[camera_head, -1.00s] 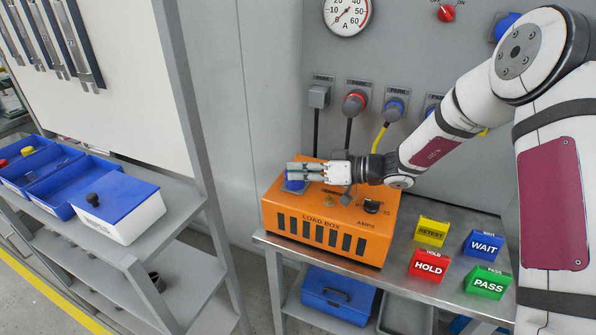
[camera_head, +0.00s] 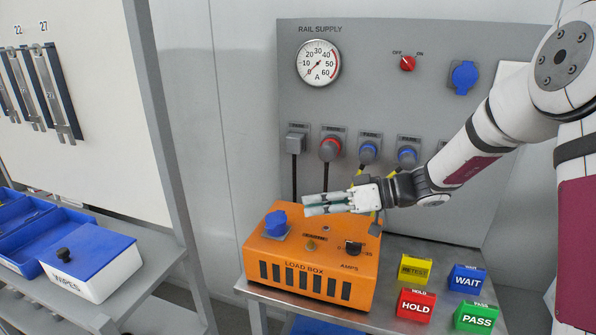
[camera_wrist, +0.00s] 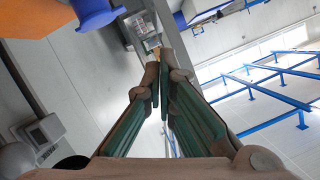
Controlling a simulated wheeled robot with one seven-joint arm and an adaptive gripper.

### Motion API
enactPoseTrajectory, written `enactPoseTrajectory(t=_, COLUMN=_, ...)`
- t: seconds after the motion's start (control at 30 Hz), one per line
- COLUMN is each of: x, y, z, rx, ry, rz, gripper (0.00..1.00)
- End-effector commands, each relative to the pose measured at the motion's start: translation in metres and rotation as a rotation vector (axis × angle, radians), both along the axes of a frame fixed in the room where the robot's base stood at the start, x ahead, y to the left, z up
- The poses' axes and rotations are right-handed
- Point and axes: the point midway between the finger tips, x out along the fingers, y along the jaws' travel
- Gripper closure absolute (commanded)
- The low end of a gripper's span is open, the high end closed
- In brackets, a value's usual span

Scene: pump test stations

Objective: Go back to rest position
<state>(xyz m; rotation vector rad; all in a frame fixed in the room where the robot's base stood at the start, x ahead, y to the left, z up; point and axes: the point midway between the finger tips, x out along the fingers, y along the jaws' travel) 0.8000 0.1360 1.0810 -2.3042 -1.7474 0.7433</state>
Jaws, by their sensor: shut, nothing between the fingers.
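My gripper (camera_head: 306,205) is shut and empty in the head view, held level just above the orange load box (camera_head: 262,255), with its fingers pointing left. The blue socket (camera_head: 277,222) on the box's top left lies below and left of the fingertips, apart from them in this view. In the wrist view the green-padded fingers (camera_wrist: 163,75) point away from the camera and come together. A blue round part (camera_wrist: 92,12) and an orange edge show at the top left there.
Grey rail supply panel (camera_head: 440,90) stands behind, with a gauge (camera_head: 318,63), red switch (camera_head: 408,63), and several plugs with cables. HOLD (camera_head: 415,305), WAIT (camera_head: 467,279), PASS (camera_head: 476,317) and RETEST (camera_head: 413,269) blocks sit right of the box. A wipes box (camera_head: 92,268) stands on the left shelf.

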Motion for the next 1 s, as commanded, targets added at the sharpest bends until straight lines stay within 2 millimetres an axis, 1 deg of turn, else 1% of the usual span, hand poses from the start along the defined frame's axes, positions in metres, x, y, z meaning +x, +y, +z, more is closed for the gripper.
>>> enactPoseTrajectory(t=0.03, x=-0.014, y=0.004, z=0.009, rx=-0.041, ry=0.028, rz=0.019, gripper=1.00)
enactPoseTrajectory(t=0.17, x=-0.061, y=0.009, z=0.024, rx=-0.180, ry=0.153, rz=0.051, gripper=1.00)
enactPoseTrajectory(t=0.2, x=-0.076, y=0.008, z=0.027, rx=-0.227, ry=0.191, rz=0.050, gripper=1.00)
enactPoseTrajectory(t=0.27, x=-0.098, y=0.007, z=0.032, rx=-0.299, ry=0.246, rz=0.043, gripper=1.00)
enactPoseTrajectory(t=0.3, x=-0.112, y=0.004, z=0.035, rx=-0.346, ry=0.280, rz=0.030, gripper=1.00)
enactPoseTrajectory(t=0.37, x=-0.132, y=-0.001, z=0.040, rx=-0.417, ry=0.328, rz=0.004, gripper=1.00)
enactPoseTrajectory(t=0.5, x=-0.178, y=-0.017, z=0.048, rx=-0.574, ry=0.418, rz=-0.091, gripper=1.00)
enactPoseTrajectory(t=0.57, x=-0.196, y=-0.026, z=0.051, rx=-0.636, ry=0.449, rz=-0.147, gripper=1.00)
enactPoseTrajectory(t=0.6, x=-0.208, y=-0.032, z=0.054, rx=-0.672, ry=0.467, rz=-0.187, gripper=1.00)
enactPoseTrajectory(t=0.7, x=-0.236, y=-0.050, z=0.058, rx=-0.756, ry=0.500, rz=-0.305, gripper=1.00)
enactPoseTrajectory(t=0.77, x=-0.252, y=-0.061, z=0.061, rx=-0.796, ry=0.512, rz=-0.381, gripper=1.00)
enactPoseTrajectory(t=0.9, x=-0.285, y=-0.090, z=0.065, rx=-0.861, ry=0.523, rz=-0.579, gripper=1.00)
enactPoseTrajectory(t=1.0, x=-0.304, y=-0.109, z=0.068, rx=-0.878, ry=0.519, rz=-0.715, gripper=1.00)
